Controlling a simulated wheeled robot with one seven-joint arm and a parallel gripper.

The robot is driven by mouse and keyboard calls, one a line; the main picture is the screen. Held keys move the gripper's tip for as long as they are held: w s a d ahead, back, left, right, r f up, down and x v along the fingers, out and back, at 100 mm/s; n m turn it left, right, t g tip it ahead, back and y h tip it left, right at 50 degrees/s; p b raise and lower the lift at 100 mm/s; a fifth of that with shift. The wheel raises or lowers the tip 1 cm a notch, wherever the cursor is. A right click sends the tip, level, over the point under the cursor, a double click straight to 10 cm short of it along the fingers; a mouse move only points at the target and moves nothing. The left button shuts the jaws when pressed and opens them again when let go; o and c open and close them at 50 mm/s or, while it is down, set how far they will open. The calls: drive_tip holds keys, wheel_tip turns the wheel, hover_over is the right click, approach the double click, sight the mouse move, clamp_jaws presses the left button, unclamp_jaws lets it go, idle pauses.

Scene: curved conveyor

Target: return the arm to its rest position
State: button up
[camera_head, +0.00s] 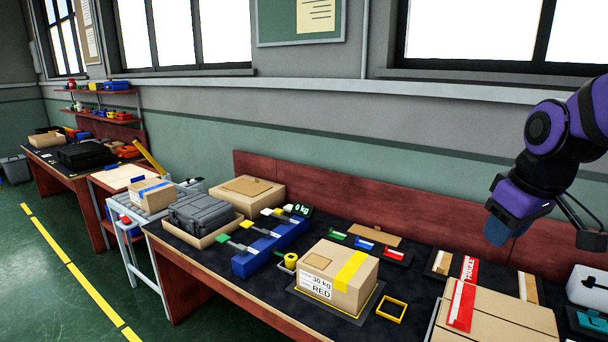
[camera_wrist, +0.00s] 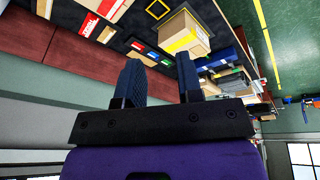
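My purple arm is raised at the right of the head view, in front of the wall and above the right part of the workbench. My gripper (camera_wrist: 158,80) shows in the wrist view with its two dark blue fingers apart and nothing between them. In the head view the gripper (camera_head: 505,228) hangs at the end of the arm, clear of the bench and touching nothing.
A box marked 30 kg RED (camera_head: 338,278) stands on the bench (camera_head: 215,275). A box with red tape (camera_head: 500,318) is at the right, below my arm. A blue rack (camera_head: 270,250), a grey case (camera_head: 200,212) and a flat carton (camera_head: 247,192) stand further left.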

drive_tip(key=s+a+r+m+t, duration=0.1)
drive_tip(key=s+r+m, duration=0.3)
drive_tip(key=s, duration=0.9)
drive_tip(key=shift+a+r+t, duration=0.4)
drive_tip(key=shift+a+r, duration=0.2)
drive_tip(key=shift+r, duration=0.15)
